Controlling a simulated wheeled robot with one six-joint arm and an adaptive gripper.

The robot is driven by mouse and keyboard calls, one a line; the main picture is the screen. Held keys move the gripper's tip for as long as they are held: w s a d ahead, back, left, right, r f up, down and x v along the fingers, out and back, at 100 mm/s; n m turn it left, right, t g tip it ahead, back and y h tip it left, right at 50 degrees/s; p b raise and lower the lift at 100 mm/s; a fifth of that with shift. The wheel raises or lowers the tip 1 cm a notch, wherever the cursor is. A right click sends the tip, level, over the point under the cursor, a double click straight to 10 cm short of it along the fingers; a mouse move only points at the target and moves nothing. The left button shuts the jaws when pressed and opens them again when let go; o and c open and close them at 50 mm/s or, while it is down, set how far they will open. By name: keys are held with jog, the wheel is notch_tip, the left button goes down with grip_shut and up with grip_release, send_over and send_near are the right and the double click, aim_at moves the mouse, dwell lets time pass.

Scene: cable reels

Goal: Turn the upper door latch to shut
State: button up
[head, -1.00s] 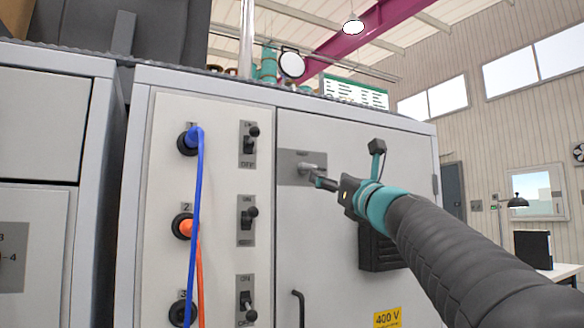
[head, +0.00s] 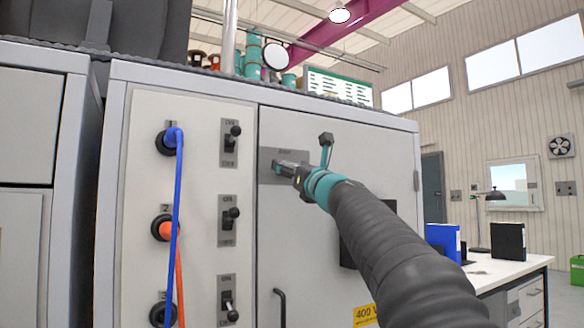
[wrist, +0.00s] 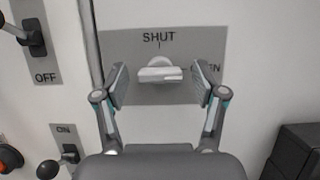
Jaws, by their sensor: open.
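The upper door latch (wrist: 160,73) is a pale metal handle on a grey plate (wrist: 122,48) marked SHUT at the top and OPEN at the right, the latter partly covered. In the wrist view its bar lies across, roughly level, below the SHUT mark. My gripper (wrist: 162,84) is open, with one finger on each side of the handle and visible gaps between. In the head view my gripper (head: 284,169) is at the plate (head: 268,158) on the cabinet door (head: 350,150) and hides most of the handle.
Left of the door is a panel with several switches (head: 231,142) and sockets holding a blue cable (head: 179,200) and an orange cable (head: 178,270). A black door handle (head: 279,305) is below the latch. A desk (head: 505,275) stands at the right.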

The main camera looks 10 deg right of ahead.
jog(key=c, duration=1.1)
jog(key=shift+c, duration=0.2)
jog(key=shift+n, duration=0.6)
jog(key=n+g+y, duration=0.1)
jog(key=n+y, duration=0.1)
jog(key=n, duration=0.2)
jog(key=shift+d, duration=0.15)
jog(key=n+g+y, duration=0.1)
jog(key=n, duration=0.2)
jog(key=n+g+y+p, duration=0.1)
jog(key=n, duration=0.2)
jog(key=shift+r+y+p, duration=0.2)
jog(key=shift+y+p, duration=0.1)
jog(key=n+g+p, duration=0.1)
jog(key=n, duration=0.2)
jog(key=n+g+p, duration=0.1)
jog(key=n, duration=0.2)
jog(key=shift+w+d+r+g+y+p, duration=0.1)
jog(key=shift+g+y+p, duration=0.2)
jog(key=shift+y+p, duration=0.1)
jog(key=n+g, duration=0.1)
jog(key=n, duration=0.1)
jog(key=n+g+p, duration=0.1)
jog(key=n, duration=0.2)
jog(key=shift+h, duration=0.4)
